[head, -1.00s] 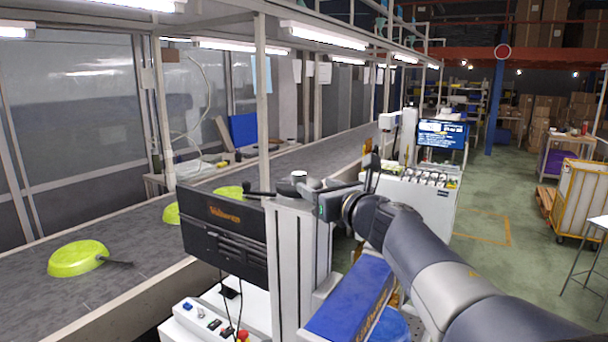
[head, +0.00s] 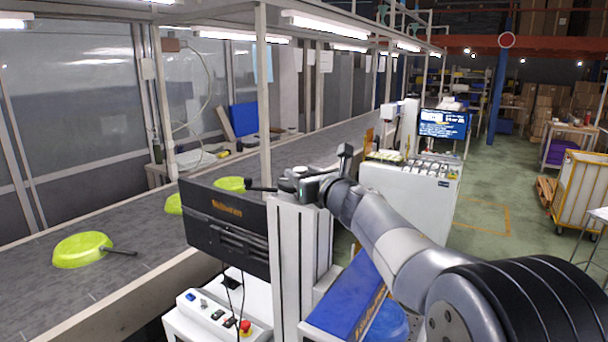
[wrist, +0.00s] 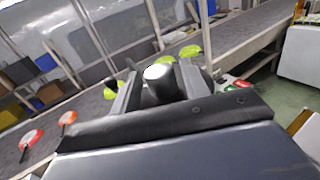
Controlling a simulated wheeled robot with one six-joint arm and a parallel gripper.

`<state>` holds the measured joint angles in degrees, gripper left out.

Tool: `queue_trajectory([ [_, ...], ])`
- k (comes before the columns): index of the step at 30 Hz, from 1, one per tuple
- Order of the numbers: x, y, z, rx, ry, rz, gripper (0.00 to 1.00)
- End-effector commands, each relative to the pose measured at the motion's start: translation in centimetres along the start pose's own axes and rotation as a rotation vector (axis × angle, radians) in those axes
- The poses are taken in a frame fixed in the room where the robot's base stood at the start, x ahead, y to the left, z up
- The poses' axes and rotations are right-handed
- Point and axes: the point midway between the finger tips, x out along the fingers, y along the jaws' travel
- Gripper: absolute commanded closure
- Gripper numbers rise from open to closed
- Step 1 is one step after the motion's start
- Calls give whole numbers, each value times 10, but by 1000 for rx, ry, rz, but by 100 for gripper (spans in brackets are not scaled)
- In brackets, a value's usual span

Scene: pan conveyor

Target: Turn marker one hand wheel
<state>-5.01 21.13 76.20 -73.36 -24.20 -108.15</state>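The marker's hand wheel (head: 299,171) shows in the head view as a pale round hub with a dark crank handle reaching left, on top of the white and grey marker column (head: 290,235). My gripper (head: 308,186) is right at it, coming from the right. In the wrist view the hub (wrist: 158,73), a dark knob with a white top, stands between the two spread fingers of my gripper (wrist: 160,88). The fingers look apart, one on each side; whether they touch it is hard to see.
A black panel (head: 226,225) hangs left of the column, above a control box (head: 215,315) with a red button. The conveyor (head: 140,235) carries several green pans (head: 83,250). A white cabinet (head: 410,205) stands behind my arm. The green floor at right has free room.

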Motion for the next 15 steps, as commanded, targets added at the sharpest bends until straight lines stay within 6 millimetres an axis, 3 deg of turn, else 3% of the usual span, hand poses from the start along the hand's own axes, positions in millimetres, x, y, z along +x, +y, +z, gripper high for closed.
queue_trajectory([
  [12, 0, 0, 0, 0, 0, 0, 91],
  [15, 0, 0, 0, 0, 0, -1, 93],
])
